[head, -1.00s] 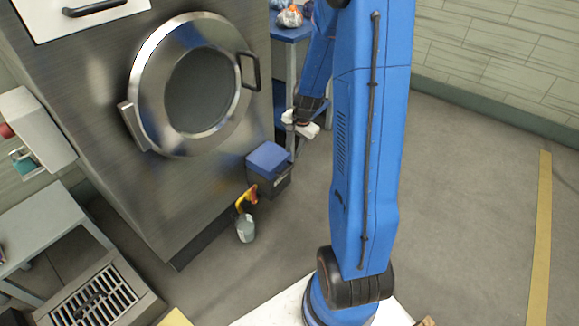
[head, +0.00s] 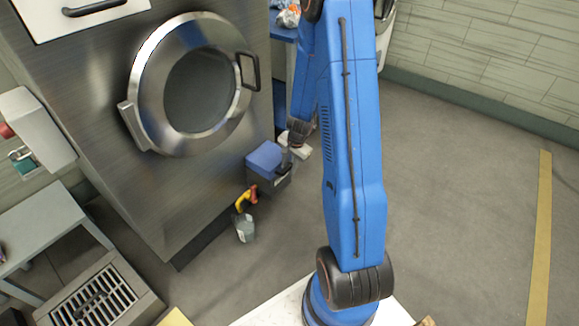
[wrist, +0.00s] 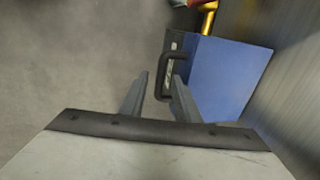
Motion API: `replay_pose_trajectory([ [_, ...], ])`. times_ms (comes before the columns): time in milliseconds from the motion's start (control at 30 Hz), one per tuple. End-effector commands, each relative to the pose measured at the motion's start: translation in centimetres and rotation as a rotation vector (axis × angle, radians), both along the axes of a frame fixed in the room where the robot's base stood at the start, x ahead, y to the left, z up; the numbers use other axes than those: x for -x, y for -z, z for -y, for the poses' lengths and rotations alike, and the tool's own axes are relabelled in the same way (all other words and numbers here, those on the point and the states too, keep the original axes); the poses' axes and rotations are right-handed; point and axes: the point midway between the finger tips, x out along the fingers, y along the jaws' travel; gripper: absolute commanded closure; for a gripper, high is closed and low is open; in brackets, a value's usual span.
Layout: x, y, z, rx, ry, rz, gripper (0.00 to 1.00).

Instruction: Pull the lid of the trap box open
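The trap box (head: 279,186) is a dark box with a blue lid (head: 263,156), standing on the floor against the steel machine. The lid looks closed. In the wrist view the blue lid (wrist: 228,72) fills the right of centre, with a black loop handle (wrist: 163,82) on its left edge. My gripper (wrist: 160,76) is open, its two grey fingers apart. The handle's outer bar shows between the fingertips; I cannot tell whether it lies between them in depth. In the head view my gripper (head: 287,158) is at the box's right side, its fingers small and partly unclear.
A spray bottle (head: 245,229) with a yellow and red top stands on the floor just in front of the box. The steel machine (head: 190,185) with a round door rises behind and left. A blue table (head: 283,33) stands behind. The floor at right is clear.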

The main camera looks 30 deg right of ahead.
Motion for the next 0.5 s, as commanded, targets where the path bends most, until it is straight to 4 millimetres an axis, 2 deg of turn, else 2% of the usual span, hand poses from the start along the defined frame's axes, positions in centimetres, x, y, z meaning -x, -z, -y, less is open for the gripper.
replay_pose_trajectory([
  [233, -0.01, 0.03, -0.01, 0.0, 0.0, 0.0, 0.71],
  [300, -0.02, 0.03, 0.0, 0.0, 0.0, 0.0, 0.87],
  [367, -0.01, 0.02, 0.01, 0.0, 0.0, 0.0, 1.0],
  [500, -0.02, 0.02, 0.0, 0.0, 0.001, 0.0, 1.0],
])
